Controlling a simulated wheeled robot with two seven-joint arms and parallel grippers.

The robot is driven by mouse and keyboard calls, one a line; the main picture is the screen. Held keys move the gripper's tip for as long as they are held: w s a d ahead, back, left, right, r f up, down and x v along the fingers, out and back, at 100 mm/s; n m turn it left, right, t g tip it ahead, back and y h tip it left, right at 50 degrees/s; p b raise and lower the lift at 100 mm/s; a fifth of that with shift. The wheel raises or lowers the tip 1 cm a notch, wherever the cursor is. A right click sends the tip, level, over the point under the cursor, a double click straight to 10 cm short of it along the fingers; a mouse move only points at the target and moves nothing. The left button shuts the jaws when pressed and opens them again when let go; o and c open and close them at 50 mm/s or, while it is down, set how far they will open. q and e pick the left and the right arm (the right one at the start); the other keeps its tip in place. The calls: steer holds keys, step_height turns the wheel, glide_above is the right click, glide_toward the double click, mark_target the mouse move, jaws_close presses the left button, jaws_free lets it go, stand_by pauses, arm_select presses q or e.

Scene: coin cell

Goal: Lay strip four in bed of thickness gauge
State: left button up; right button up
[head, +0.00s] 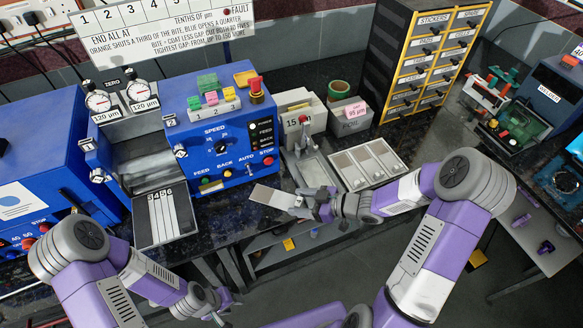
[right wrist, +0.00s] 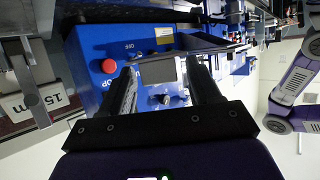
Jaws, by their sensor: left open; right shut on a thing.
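My right gripper (head: 318,208) is shut on a flat grey metal strip (head: 265,197), which sticks out to the left in the head view. In the right wrist view the strip (right wrist: 158,72) lies between the two fingers; I read no number on it. The thickness gauge (head: 303,112), a light-coloured block with a display starting 15, stands just beyond the right gripper. Its narrow metal bed (head: 321,170) runs toward me; what lies on it is unclear. In the right wrist view the gauge display (right wrist: 38,101) is at the left. My left gripper (head: 213,302) is open and empty, low in front of the bench.
A rack (head: 143,239) numbered 3 to 6 with dark and light lanes lies at the bench front left. A tray (head: 345,183) with three grey plates lies right of the gauge. The blue machine (head: 216,137) stands left of the gauge. A foil box (head: 353,121) stands behind.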

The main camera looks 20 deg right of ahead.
steer(key=s+d+f+m+t+h+p, duration=0.2)
steer(key=s+d+m+t+h+p, duration=0.1)
steer(key=s+d+m+h, duration=0.25)
steer(key=s+d+f+m+t+h+p, duration=0.2)
steer(key=s+d+m+h+p, duration=0.15)
steer(key=s+d, duration=0.3)
steer(key=w+b, duration=0.8)
steer(key=w, duration=0.1)
steer(key=w+b, duration=0.8)
steer(key=b, duration=0.1)
steer(key=shift+w+a, duration=0.2)
steer(key=shift+w, duration=0.2)
steer(key=shift+f+b, duration=0.85)
steer(key=shift+f, duration=0.95)
